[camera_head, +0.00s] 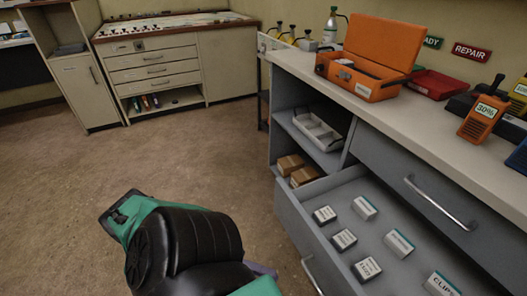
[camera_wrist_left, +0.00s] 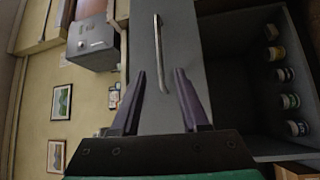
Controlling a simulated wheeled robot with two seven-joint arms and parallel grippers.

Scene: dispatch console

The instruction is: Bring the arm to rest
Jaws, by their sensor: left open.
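My left arm comes in at the bottom centre of the head view, green with a black ribbed joint. Its left gripper is mostly hidden there behind the arm; only a bit of purple finger shows. In the left wrist view the left gripper (camera_wrist_left: 160,102) has its two purple fingers spread apart with nothing held between them. Beyond them is a grey front with a metal bar handle (camera_wrist_left: 159,55); I cannot tell the distance to it. My right gripper is in neither view.
An open drawer (camera_head: 298,222) with labelled boxes juts out right of my arm. The counter (camera_head: 350,99) above holds an orange case (camera_head: 366,58) and an orange radio (camera_head: 481,118). Brown floor (camera_head: 190,150) is clear at left. A compartment with several jars (camera_wrist_left: 284,75) shows in the wrist view.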

